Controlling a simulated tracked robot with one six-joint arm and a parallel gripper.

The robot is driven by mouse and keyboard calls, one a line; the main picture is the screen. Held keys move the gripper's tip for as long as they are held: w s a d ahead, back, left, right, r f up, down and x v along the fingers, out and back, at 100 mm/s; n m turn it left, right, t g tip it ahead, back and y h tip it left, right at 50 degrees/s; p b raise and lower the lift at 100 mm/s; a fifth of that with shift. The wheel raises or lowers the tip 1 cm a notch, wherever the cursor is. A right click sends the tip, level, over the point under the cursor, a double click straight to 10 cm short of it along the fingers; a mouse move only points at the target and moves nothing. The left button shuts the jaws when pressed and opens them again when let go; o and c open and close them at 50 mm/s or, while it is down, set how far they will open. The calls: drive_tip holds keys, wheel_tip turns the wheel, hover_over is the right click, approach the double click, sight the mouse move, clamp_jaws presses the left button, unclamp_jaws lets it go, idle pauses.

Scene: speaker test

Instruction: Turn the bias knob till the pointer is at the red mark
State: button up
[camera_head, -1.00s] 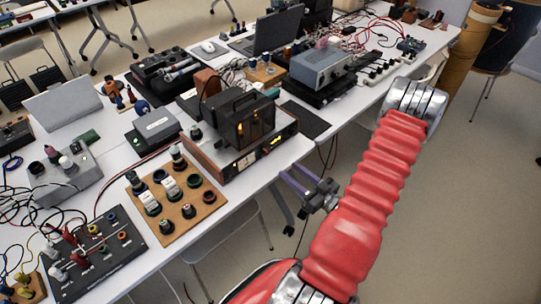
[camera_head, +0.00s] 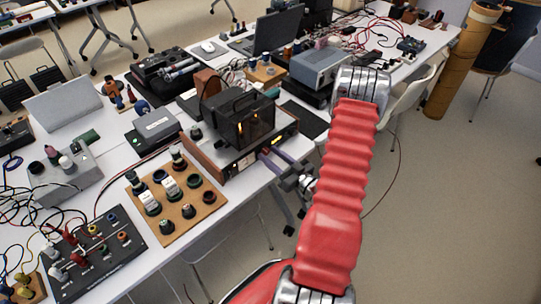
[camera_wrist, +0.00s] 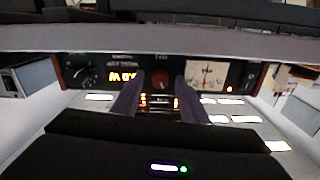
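A wood-sided amplifier (camera_head: 207,160) stands at the table edge in the head view, its front panel facing my gripper (camera_head: 270,157). In the wrist view the panel carries a round dark red knob (camera_wrist: 160,76) in the middle, with a label above it too blurred to read. To its right is a pale meter (camera_wrist: 207,73) with a thin pointer and a small red mark; their exact gap is too small to tell. My gripper (camera_wrist: 160,84) is open, its two purple-grey fingers pointing at the panel on either side of the middle knob. I cannot tell whether they touch it.
A black knob (camera_wrist: 83,76) and a lit orange display (camera_wrist: 123,77) are left of the middle knob. A black caged unit (camera_head: 238,118) stands on the amplifier. A wooden board with several knobs (camera_head: 178,218) lies left of it.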

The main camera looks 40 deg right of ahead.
drive_tip(key=shift+w, duration=0.3)
drive_tip(key=shift+c, duration=0.2)
clamp_jaws()
drive_tip(key=shift+n, duration=1)
drive_tip(key=shift+o, duration=0.2)
unclamp_jaws()
